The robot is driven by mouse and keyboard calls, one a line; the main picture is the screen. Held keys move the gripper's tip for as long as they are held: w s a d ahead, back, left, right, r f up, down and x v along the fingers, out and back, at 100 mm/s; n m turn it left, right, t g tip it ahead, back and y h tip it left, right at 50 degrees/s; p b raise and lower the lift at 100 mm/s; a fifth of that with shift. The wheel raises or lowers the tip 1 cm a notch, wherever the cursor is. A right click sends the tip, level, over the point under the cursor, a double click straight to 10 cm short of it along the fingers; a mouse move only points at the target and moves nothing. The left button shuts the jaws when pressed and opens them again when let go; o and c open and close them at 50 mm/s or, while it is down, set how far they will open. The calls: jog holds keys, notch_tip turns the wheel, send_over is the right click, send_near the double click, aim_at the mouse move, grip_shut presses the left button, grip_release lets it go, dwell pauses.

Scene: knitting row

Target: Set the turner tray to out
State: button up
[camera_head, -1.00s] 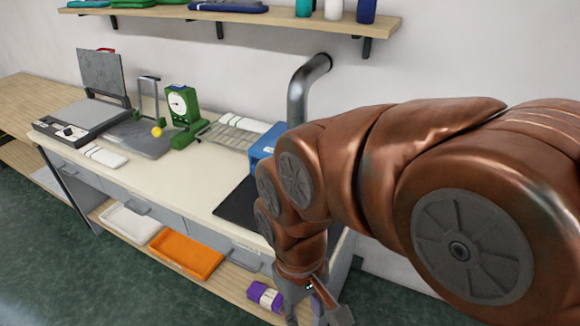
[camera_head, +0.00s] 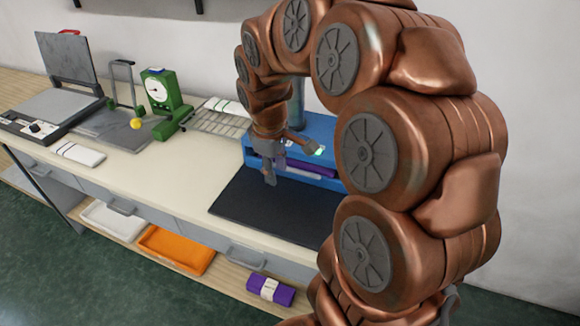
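No part is clearly labelled as the turner tray. A blue box-shaped machine (camera_head: 322,129) stands at the back right of the counter, with purple material (camera_head: 318,166) in its front opening; it may be the turner. My arm hides its right side. A flat black mat or plate (camera_head: 262,217) lies in front of it. My gripper (camera_head: 271,178) points down at the machine's left front, above the back edge of the black plate. Its fingers overlap in this view, so I cannot tell if they are apart or touch anything.
Left of the machine stand a wire rack (camera_head: 214,122), a green dial scale (camera_head: 160,92) and a grey press with a raised lid (camera_head: 68,60). A white folded cloth (camera_head: 80,154) lies near the front edge. Orange (camera_head: 178,248) and white (camera_head: 115,219) trays sit on the lower shelf.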

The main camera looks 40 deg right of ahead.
jog(key=n, duration=0.1)
send_near(292, 169)
jog(key=shift+t+h, duration=0.3)
jog(key=shift+t, duration=0.1)
jog(key=shift+w+d+f+p, duration=0.15)
jog(key=shift+f+p, duration=0.4)
jog(key=shift+f, duration=1.55)
jog(key=shift+d+f+p, duration=0.2)
jog(key=shift+f+p, duration=0.35)
jog(key=shift+f, duration=1.5)
grip_shut()
